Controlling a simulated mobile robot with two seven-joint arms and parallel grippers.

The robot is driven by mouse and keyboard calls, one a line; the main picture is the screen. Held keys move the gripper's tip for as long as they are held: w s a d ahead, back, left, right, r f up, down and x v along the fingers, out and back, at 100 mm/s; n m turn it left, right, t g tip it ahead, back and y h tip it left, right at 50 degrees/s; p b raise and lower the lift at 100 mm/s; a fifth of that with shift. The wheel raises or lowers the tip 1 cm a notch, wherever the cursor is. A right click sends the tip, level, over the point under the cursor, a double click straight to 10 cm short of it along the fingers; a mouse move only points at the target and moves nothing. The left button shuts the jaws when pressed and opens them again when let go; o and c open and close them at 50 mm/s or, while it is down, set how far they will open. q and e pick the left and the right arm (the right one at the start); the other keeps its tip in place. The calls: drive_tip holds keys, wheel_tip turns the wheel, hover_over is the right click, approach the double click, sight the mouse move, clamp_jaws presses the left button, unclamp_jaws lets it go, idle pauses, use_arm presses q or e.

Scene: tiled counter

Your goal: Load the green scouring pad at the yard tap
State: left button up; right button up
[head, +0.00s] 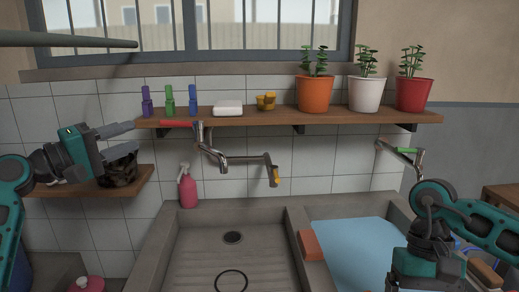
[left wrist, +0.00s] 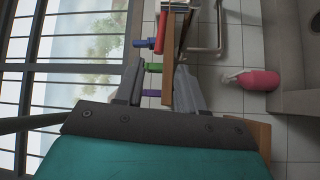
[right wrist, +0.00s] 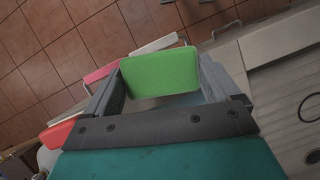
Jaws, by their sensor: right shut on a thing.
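The green scouring pad (right wrist: 160,72) shows in the right wrist view, held between the fingers of my right gripper (right wrist: 161,78). In the head view my right gripper's body is at the lower right; its fingers and the pad are below the frame. A tap (head: 225,158) with a red handle and bent spout is on the tiled wall above the left basin. A second tap (head: 400,150) with a green handle is at the right. My left gripper (head: 134,138) is open and empty near the left end of the long shelf; it also shows in the left wrist view (left wrist: 160,70).
The long shelf (head: 350,118) holds three coloured bottles, a white block (head: 228,108), a yellow item and potted plants. A pink spray bottle (head: 188,190) stands by the left basin (head: 200,250). The right basin holds blue water (head: 350,250); an orange-brown block (head: 310,245) sits on the divider.

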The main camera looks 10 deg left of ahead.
sight(165, 125)
use_arm(q)
drive_tip(key=p+x, duration=0.1)
drive_tip(key=x, duration=1)
drive_tip(key=shift+s, duration=0.1)
clamp_jaws()
